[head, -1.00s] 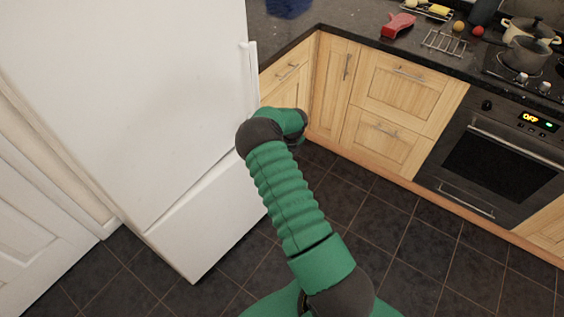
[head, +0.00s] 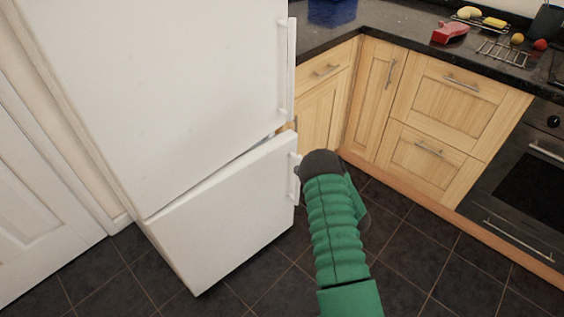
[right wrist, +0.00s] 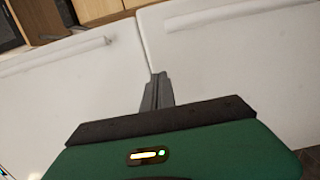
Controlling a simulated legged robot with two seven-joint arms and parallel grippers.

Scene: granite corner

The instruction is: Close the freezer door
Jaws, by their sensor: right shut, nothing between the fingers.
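The freezer door (head: 232,215) is the white lower door of the fridge-freezer. It stands slightly ajar, with a narrow dark gap along its top edge, widest on the handle side. Its handle (head: 294,178) is on the right edge, partly beside my arm. In the right wrist view the freezer door (right wrist: 235,60) is the white panel on the right. My right gripper (right wrist: 158,80) is shut and empty, its fingers pointing at the white door fronts near the seam. I cannot tell whether it touches them. In the head view its fingers are hidden. My left gripper is not in view.
The upper fridge door (head: 170,80) looks shut, with a long handle (head: 287,68). Wooden cabinets (head: 375,110) and an oven (head: 525,185) stand to the right. A white room door (head: 40,200) is at left. Dark tiled floor (head: 400,230) is clear.

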